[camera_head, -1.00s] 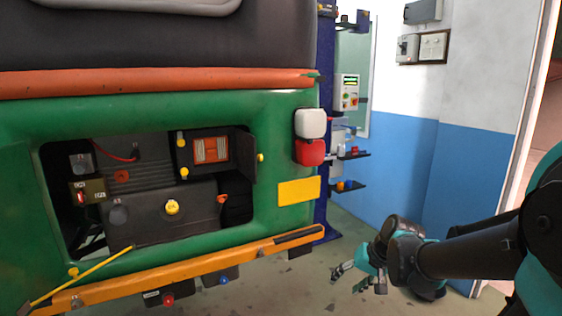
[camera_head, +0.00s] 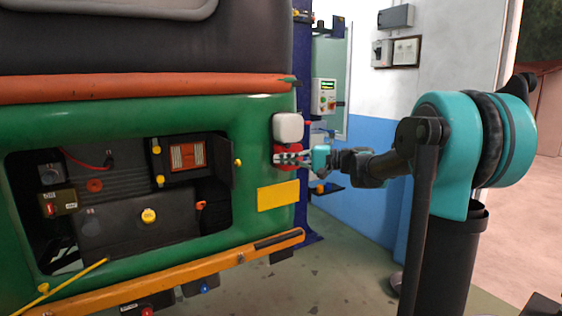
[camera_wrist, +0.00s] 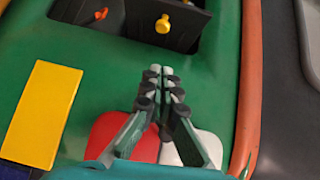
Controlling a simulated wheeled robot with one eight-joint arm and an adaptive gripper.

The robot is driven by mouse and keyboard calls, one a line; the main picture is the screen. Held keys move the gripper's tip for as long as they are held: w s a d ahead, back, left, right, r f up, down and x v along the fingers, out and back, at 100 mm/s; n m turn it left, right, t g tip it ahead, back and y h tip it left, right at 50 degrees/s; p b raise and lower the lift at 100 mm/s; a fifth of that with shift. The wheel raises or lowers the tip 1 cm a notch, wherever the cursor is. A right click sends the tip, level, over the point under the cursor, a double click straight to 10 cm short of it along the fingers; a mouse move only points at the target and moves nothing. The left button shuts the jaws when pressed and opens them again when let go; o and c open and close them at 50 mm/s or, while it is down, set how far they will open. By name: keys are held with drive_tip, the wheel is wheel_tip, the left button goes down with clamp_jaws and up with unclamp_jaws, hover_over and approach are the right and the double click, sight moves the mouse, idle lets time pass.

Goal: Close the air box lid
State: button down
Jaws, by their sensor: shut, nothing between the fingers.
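The air box (camera_head: 165,172) is in the right part of the open bay in the green rear panel, with an orange pleated filter (camera_head: 187,156) showing inside it. Its dark lid (camera_head: 217,172) stands swung open on the right side, with a yellow knob (camera_head: 237,162) on it. In the wrist view the dark lid and its yellow knob (camera_wrist: 163,23) are at the top, beyond my fingertips. My gripper (camera_head: 281,158) is shut and empty, in front of the red tail lamp, right of the lid and apart from it. It also shows in the wrist view (camera_wrist: 161,70).
A white lamp (camera_head: 288,127) and a red lamp (camera_wrist: 140,147) are close to my gripper. A yellow plate (camera_head: 278,196) is below. An orange bumper bar (camera_head: 200,270) runs along the bottom. A blue lift post (camera_head: 304,220) stands behind on the right.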

sight(228, 160)
drive_tip(key=s+x, duration=0.2)
drive_tip(key=x, duration=0.8)
drive_tip(key=shift+s+a, duration=0.15)
drive_tip(key=shift+s, duration=0.3)
